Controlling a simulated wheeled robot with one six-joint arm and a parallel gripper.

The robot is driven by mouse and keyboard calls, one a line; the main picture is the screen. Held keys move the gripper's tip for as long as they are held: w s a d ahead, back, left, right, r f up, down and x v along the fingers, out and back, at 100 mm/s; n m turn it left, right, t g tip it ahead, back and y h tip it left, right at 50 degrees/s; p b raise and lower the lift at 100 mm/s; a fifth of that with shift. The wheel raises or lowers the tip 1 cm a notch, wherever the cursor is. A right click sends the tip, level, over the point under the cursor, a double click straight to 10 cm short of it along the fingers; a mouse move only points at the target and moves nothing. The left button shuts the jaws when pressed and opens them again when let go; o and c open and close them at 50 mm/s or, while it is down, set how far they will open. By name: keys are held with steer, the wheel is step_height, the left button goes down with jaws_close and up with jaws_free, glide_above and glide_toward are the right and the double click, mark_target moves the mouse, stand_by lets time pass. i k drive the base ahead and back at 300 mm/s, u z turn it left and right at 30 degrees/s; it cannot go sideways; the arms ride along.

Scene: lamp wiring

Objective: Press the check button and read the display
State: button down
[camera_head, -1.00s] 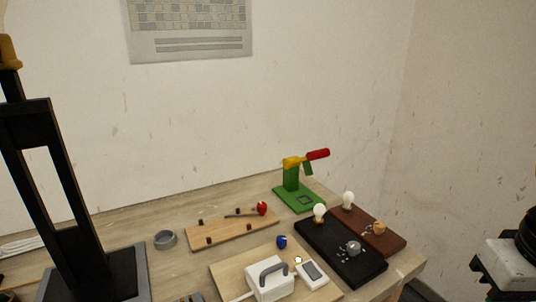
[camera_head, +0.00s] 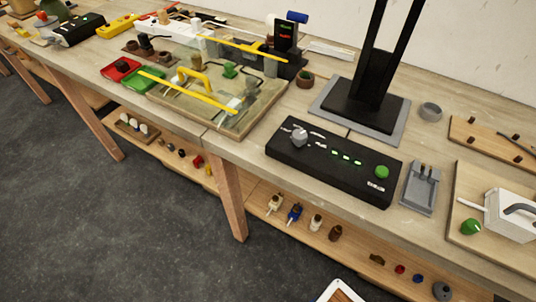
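A black box (camera_head: 330,160) lies on the workbench near its front edge. It has a round green button (camera_head: 382,172) at its right end, a silver knob (camera_head: 298,134) at its left and a row of small lit green marks (camera_head: 346,157) between them. A small white label sits below the green button, too small to read. Farther back, a dark upright display (camera_head: 286,36) shows green text above red text, too small to read. I cannot tell which button is the check button. My gripper is not in view.
A black column on a grey base (camera_head: 320,108) stands behind the box. A grey fixture (camera_head: 421,188) is right of it. A clear-covered board with yellow bars (camera_head: 225,95) is to the left. A lower shelf (camera_head: 345,250) holds several small parts. Grey floor is open at left.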

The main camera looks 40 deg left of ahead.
mark_target(381, 171)
steer(key=u, duration=1.3)
